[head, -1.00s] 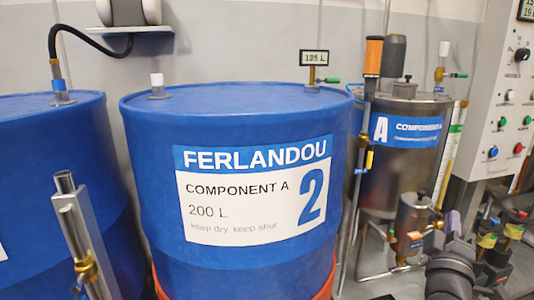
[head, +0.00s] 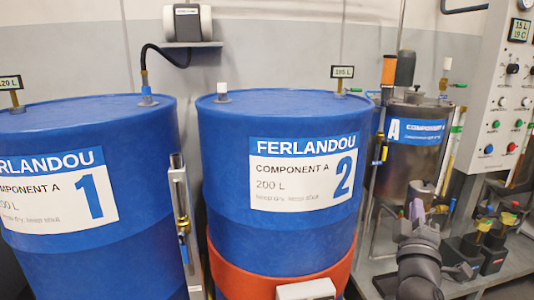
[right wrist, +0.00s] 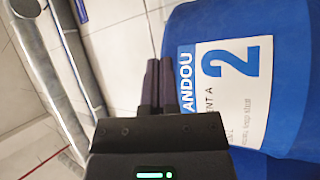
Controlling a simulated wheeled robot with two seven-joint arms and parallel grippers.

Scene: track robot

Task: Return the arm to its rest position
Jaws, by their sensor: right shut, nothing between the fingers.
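My right gripper (head: 416,208) is raised at the lower right of the head view, in front of the steel tank. In the right wrist view my right gripper (right wrist: 158,66) has its two dark fingers together with nothing between them. Beyond them is the blue drum 2 (right wrist: 285,60), sideways in that view. The fingers look apart from the drum, but the distance is hard to tell. My left gripper does not show.
Blue drum 1 (head: 60,255) and drum 2 (head: 285,230) stand at left and centre, drum 2 with an orange band (head: 245,283). A steel tank (head: 400,170) and a control panel (head: 500,110) stand at right. Valves and small fittings (head: 490,240) crowd the lower right.

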